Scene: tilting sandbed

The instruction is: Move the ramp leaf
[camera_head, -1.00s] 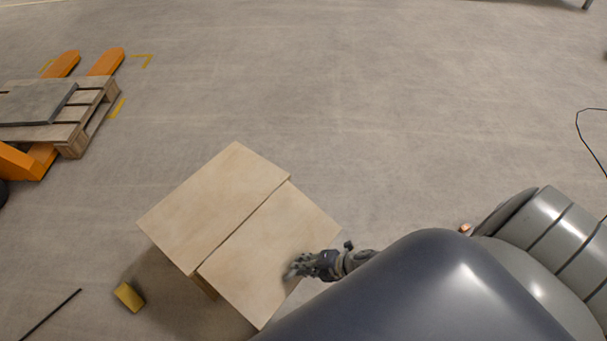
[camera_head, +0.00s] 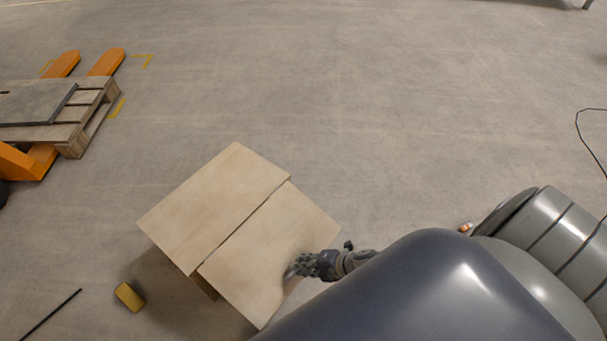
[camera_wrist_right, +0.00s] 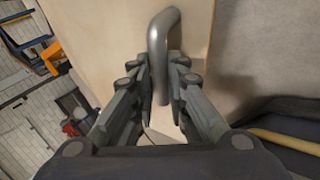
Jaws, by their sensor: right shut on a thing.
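The ramp leaf (camera_head: 262,262) is a pale wooden panel on the near right side of a second pale wooden panel (camera_head: 212,205). A narrow seam parts the two. My right gripper (camera_head: 293,268) is at the right edge of the ramp leaf in the head view. In the right wrist view my right gripper (camera_wrist_right: 162,95) is shut on a grey metal bar handle (camera_wrist_right: 158,55) that stands out from the wooden face. My left gripper is not in view.
A yellow block (camera_head: 130,297) and a thin dark rod (camera_head: 50,315) lie on the floor at the lower left. A wooden pallet (camera_head: 75,142) on an orange pallet jack (camera_head: 22,163) stands at the far left. The floor beyond the panels is clear.

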